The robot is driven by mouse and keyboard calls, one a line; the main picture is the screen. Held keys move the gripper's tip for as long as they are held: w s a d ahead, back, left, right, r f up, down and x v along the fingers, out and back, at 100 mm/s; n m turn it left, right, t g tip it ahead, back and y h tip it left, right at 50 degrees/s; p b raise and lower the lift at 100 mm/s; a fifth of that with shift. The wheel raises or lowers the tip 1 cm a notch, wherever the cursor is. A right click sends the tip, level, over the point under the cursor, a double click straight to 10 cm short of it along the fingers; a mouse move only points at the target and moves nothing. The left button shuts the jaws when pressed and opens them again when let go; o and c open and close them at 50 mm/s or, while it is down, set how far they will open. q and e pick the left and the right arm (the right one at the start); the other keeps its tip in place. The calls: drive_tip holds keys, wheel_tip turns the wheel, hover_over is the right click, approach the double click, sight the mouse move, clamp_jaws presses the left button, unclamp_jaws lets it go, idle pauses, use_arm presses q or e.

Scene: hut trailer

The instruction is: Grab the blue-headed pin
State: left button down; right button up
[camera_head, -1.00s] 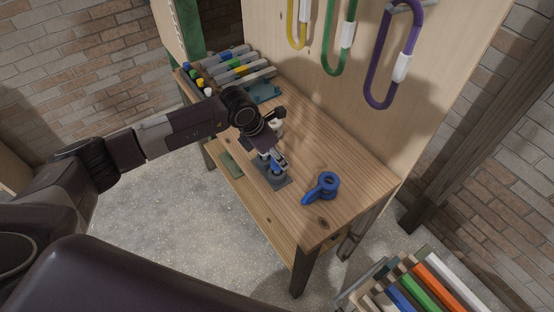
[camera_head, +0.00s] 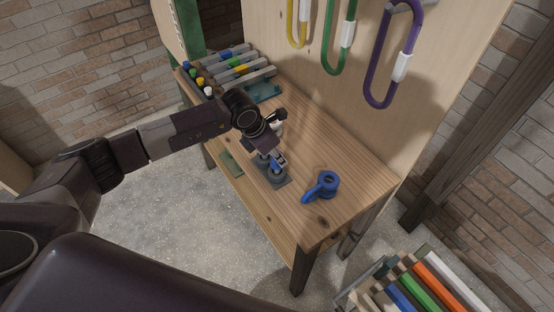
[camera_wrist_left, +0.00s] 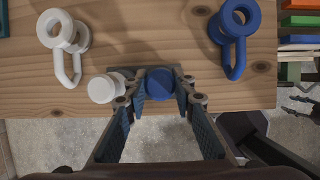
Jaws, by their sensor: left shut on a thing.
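The blue-headed pin (camera_wrist_left: 160,84) is between the fingertips of my left gripper (camera_wrist_left: 163,85) in the left wrist view, and the fingers are shut on its round head. In the head view my left gripper (camera_head: 271,160) points down at the grey holder (camera_head: 279,182) near the table's front edge. The pin's shaft is hidden, so I cannot tell whether it is still seated in the holder. A white-headed pin (camera_wrist_left: 104,88) stands just left of the gripper in the wrist view.
A blue ring-ended piece (camera_head: 323,187) lies on the wooden table (camera_head: 345,174) to the right of the holder. A similar white piece (camera_wrist_left: 64,38) lies behind. Colored bars (camera_head: 238,66) fill the far end. Large carabiners (camera_head: 386,60) hang on the back panel.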

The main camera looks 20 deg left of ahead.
use_arm(q)
drive_tip(key=shift+r, duration=0.15)
wheel_tip(320, 180, up, 20)
drive_tip(key=b, duration=0.5)
drive_tip(key=shift+b, duration=0.3)
idle(0.4)
